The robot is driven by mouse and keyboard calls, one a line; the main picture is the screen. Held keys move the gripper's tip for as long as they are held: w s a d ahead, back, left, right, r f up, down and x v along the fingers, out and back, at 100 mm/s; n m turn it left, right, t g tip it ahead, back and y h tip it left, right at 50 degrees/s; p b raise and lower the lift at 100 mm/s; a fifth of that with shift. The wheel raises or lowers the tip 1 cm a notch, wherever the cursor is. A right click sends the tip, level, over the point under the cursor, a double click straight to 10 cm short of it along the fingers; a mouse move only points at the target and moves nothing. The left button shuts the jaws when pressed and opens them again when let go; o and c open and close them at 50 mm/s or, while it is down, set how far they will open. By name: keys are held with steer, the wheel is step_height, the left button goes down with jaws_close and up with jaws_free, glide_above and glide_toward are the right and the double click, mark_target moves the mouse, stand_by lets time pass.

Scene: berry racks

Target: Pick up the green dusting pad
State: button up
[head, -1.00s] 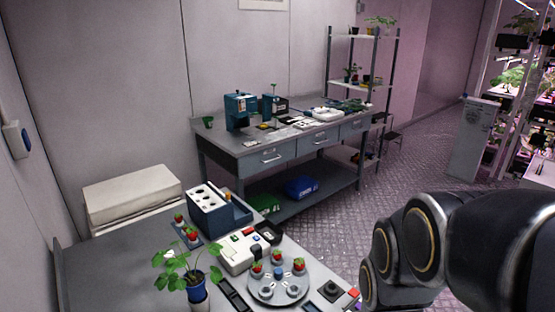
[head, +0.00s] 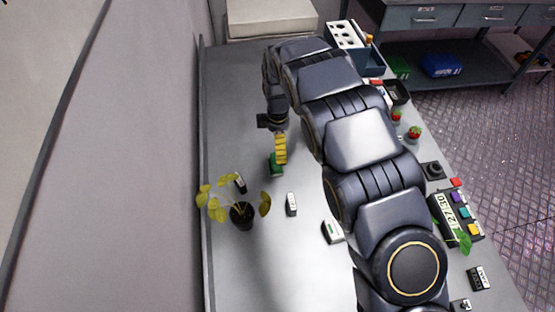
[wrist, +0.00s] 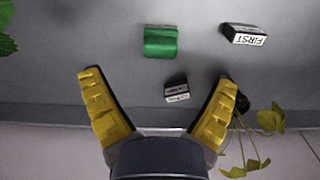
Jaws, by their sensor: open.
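The green dusting pad (head: 276,165) lies on the grey bench, right by my fingertips in the head view and partly hidden by them. In the wrist view the green pad (wrist: 161,43) is whole, a small block lying beyond the fingertips, roughly centred between them. My gripper (wrist: 157,76) has yellow ridged fingers spread wide, with nothing held. In the head view my gripper (head: 280,160) points down toward the bench; its two fingers overlap there. I cannot tell its exact height above the pad.
A small black-and-white block (wrist: 177,91) lies between the finger lines, and a block marked FIRST (wrist: 243,34) lies right of the pad. A yellow-leaved potted plant (head: 242,214) stands near the wall side. A white-and-dark item (head: 332,231) lies nearer.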

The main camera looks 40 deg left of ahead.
mark_target(275, 163)
steer(key=shift+s+a+f, duration=0.3)
steer(key=shift+a+f, duration=0.15)
steer(key=shift+f, duration=0.1)
steer(key=shift+f+n, duration=0.3)
steer(key=shift+f, duration=0.05)
steer(key=f, duration=0.7)
steer(key=shift+d, duration=0.25)
steer(key=c, duration=1.2)
